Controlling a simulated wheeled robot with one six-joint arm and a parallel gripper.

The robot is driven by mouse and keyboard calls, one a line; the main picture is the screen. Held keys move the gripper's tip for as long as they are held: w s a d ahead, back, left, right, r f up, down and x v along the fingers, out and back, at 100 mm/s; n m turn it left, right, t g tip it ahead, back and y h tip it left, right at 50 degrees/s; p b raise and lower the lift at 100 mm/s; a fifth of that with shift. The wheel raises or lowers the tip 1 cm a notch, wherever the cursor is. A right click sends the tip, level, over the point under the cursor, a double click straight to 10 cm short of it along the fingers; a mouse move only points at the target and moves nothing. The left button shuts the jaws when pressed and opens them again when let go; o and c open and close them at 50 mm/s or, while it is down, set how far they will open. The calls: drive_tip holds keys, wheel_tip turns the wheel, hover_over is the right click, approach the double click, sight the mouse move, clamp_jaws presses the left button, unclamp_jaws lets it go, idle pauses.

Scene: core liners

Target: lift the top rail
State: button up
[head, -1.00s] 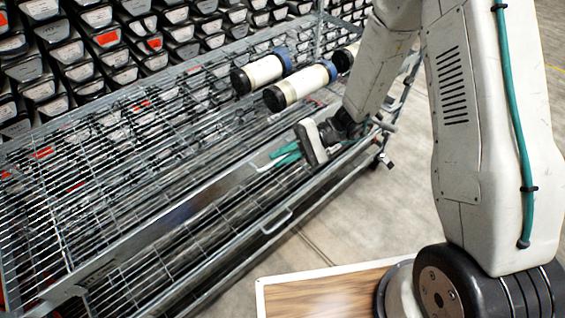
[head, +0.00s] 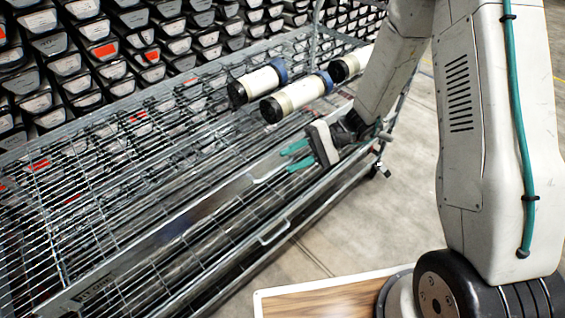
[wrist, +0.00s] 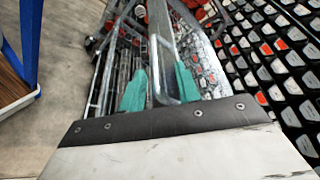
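The top rail (head: 185,222) is a long flat grey metal bar along the upper front of the wire rack, with a small label plate near its lower left end. It also shows in the wrist view (wrist: 153,22), running away from me. A bent metal loop handle (wrist: 156,88) stands at its near end. My gripper (head: 285,159) has two teal fingers, spread apart near the right end of the rail. In the wrist view, my gripper (wrist: 160,68) has one finger on each side of the handle, with gaps visible. Whether a finger touches it is unclear.
The wire rack (head: 60,195) fills the left. Capped white core tubes (head: 297,96) lie on it behind my gripper. A lower handle (head: 273,233) juts from its front. Core trays (head: 95,50) are stacked behind. Concrete floor (head: 350,235) is open in front.

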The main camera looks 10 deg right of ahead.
drive_tip(key=v, duration=0.3)
drive_tip(key=shift+w+d+r, duration=0.1)
drive_tip(key=shift+d, duration=0.2)
drive_tip(key=s+d+r+n+t+h, duration=0.1)
drive_tip(key=s+d+r+t+h, duration=0.1)
drive_tip(key=s+d+r+h, duration=0.2)
drive_tip(key=s+d+r+n+t+h, duration=0.1)
drive_tip(key=s+d+r+h, duration=0.3)
drive_tip(key=s+r, duration=0.7)
drive_tip(key=s+d+r+n+t+h, duration=0.1)
drive_tip(key=s+d+r+t+h, duration=0.1)
drive_tip(key=s+d+r+h, duration=0.2)
drive_tip(key=s+r+h, duration=0.3)
drive_tip(key=shift+d+r+t, duration=0.25)
drive_tip(key=shift+d+t, duration=0.05)
drive_tip(key=shift+d, duration=0.1)
